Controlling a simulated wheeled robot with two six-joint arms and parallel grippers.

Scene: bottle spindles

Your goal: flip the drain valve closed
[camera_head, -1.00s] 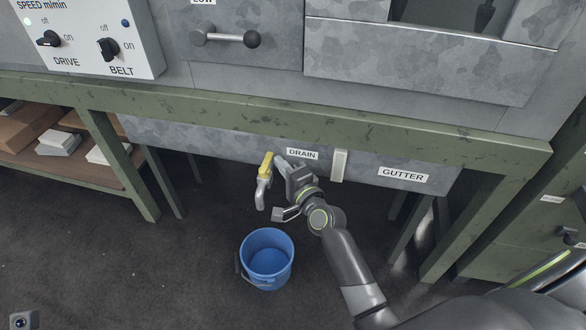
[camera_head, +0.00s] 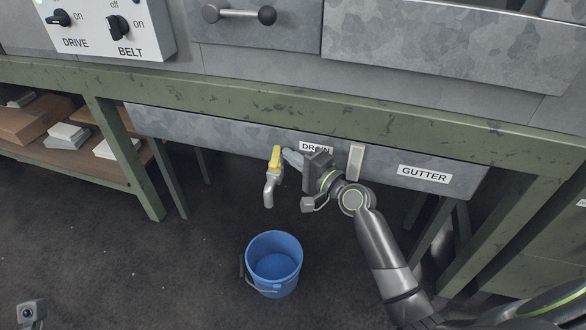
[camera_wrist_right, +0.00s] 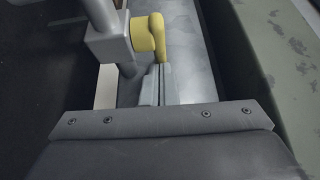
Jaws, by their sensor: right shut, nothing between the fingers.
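The drain valve has a yellow lever (camera_head: 276,158) on a grey tap body with a spout (camera_head: 269,190) pointing down. It sits on the front of the grey trough, left of the DRAIN label (camera_head: 316,147). The lever stands roughly upright in the head view, tilted slightly. My right gripper (camera_head: 291,158) is shut and empty, its fingertips just right of the lever. In the right wrist view the yellow lever (camera_wrist_right: 157,36) is just beyond the shut fingers (camera_wrist_right: 161,82); I cannot tell whether they touch. My left gripper is not in view.
A blue bucket (camera_head: 273,262) stands on the dark floor below the spout. A green frame beam (camera_head: 230,115) runs above the trough. A pale bracket (camera_head: 356,161) and a GUTTER label (camera_head: 424,174) are to the right. A shelf with boxes (camera_head: 66,134) is at left.

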